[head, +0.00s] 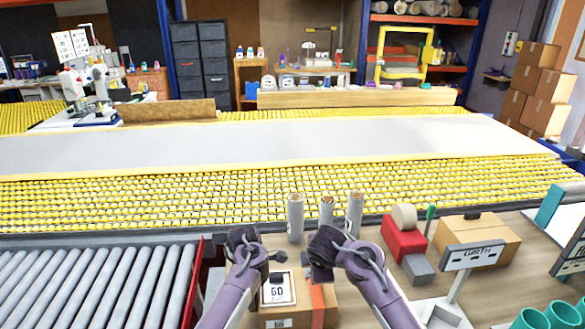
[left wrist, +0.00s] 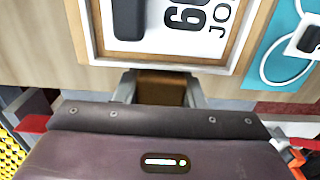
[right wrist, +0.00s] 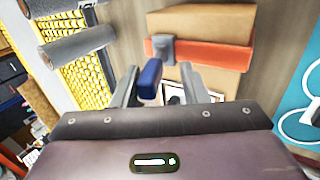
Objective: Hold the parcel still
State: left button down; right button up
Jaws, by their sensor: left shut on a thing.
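The parcel (head: 298,317) is a brown cardboard box at the front of the bench, with a red-orange strap (head: 317,299) around it. In the right wrist view the strap (right wrist: 215,54) carries a grey buckle (right wrist: 163,48). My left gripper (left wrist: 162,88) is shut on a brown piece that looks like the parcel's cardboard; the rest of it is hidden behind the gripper. My right gripper (right wrist: 157,85) is open near the buckle, with a blue lever-like piece (right wrist: 150,78) between its fingers, nearer the left one; contact cannot be told.
Grey rolls (head: 295,217) stand behind my grippers. A red tape dispenser (head: 403,240), another box (head: 476,238) and a GIRTH sign (head: 472,256) are to the right. A grey roller conveyor (head: 95,285) lies left.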

jog(key=shift+w+a+r+g+h, duration=0.15)
jog(key=shift+w+a+r+g, duration=0.1)
jog(key=shift+w+g, duration=0.65)
jog(key=shift+w+a+r+g+h, duration=0.2)
jog(key=shift+w+g, duration=0.3)
jog(key=shift+g, duration=0.8)
notch_tip(320, 180, up, 13)
jog(key=s, duration=0.1)
jog(key=w+a+r+n+t, duration=0.4)
jog(key=w+a+r+t, duration=0.1)
jog(key=w+r+t, duration=0.1)
notch_tip(320, 180, up, 3)
jog(key=shift+w+a+f+n, duration=0.15)
jog(key=shift+w+a+n, duration=0.2)
jog(key=shift+w, duration=0.3)
jog(key=shift+o, duration=0.4)
